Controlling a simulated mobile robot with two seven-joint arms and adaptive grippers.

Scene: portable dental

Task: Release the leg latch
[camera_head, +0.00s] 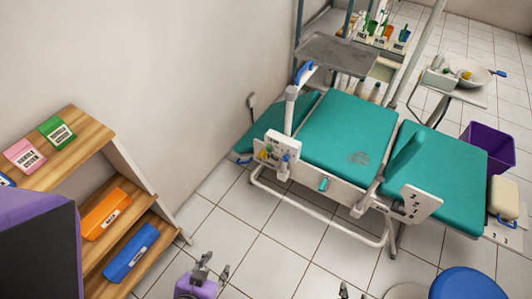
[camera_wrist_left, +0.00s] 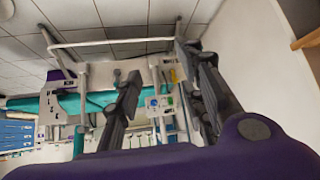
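The teal dental chair (camera_head: 345,130) stands on a white tube frame against the wall. A white panel with yellow and blue knobs (camera_head: 272,145) is at its left end, and a small teal handle (camera_head: 323,184) is on its near side. I cannot tell which part is the leg latch. The knob panel also shows in the left wrist view (camera_wrist_left: 158,102). My left gripper (camera_head: 214,268) is open and empty, in front of the chair and apart from it; its spread fingers show in the left wrist view (camera_wrist_left: 165,95). Only the tip of my right gripper (camera_head: 343,291) shows at the bottom edge.
A wooden shelf (camera_head: 97,135) with orange and blue binders stands at the left. A white panel with marks (camera_head: 413,203) is on the chair's near right side. A blue round stool (camera_head: 467,284) is at the lower right.

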